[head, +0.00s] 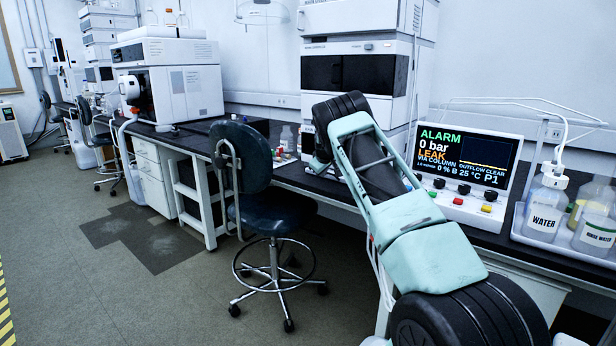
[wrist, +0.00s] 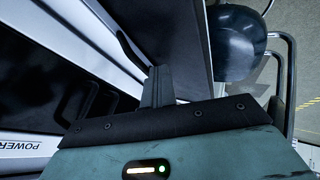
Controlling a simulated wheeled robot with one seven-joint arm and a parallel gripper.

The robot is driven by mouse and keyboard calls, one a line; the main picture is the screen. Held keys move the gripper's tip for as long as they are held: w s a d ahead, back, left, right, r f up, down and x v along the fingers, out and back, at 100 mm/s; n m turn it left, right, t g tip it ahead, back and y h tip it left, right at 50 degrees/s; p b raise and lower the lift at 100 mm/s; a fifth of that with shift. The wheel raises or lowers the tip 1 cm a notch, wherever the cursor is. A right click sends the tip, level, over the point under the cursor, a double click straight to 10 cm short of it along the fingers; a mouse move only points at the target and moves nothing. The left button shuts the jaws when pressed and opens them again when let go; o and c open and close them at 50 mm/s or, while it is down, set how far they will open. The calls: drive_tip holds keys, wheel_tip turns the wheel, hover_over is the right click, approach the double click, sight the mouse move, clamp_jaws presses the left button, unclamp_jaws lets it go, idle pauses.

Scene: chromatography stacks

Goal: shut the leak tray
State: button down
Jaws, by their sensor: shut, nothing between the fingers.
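In the wrist view my gripper (wrist: 157,86) is shut, with its fingers together and nothing held. It is close beside the front of an instrument stack (wrist: 88,40), with pale edges, dark panels and a "POWER" label at the lower left. A dark bar (wrist: 130,50) lies just left of the fingertips; I cannot tell whether they touch. I cannot make out the leak tray for certain. In the head view the chromatography stack (head: 365,22) stands on the bench, and my arm hides its lower part and my gripper.
A screen (head: 465,155) reads ALARM, 0 bar, LEAK. Right of it, labelled bottles (head: 545,215) stand in a pale tray (head: 560,240). A dark blue chair (head: 270,210) stands at the bench, left of my arm. The floor (head: 100,300) at the left is clear.

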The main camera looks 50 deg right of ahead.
drive_tip(key=d+p, duration=0.1)
drive_tip(key=d, duration=0.1)
drive_tip(key=d+p, duration=0.1)
drive_tip(key=d, duration=0.1)
drive_tip(key=shift+w+d+r, duration=0.15)
drive_tip(key=shift+d+r, duration=0.05)
drive_tip(key=shift+d, duration=0.05)
drive_tip(key=shift+d+f+p, duration=0.1)
drive_tip(key=shift+d+p, duration=0.2)
drive_tip(key=shift+d, duration=0.35)
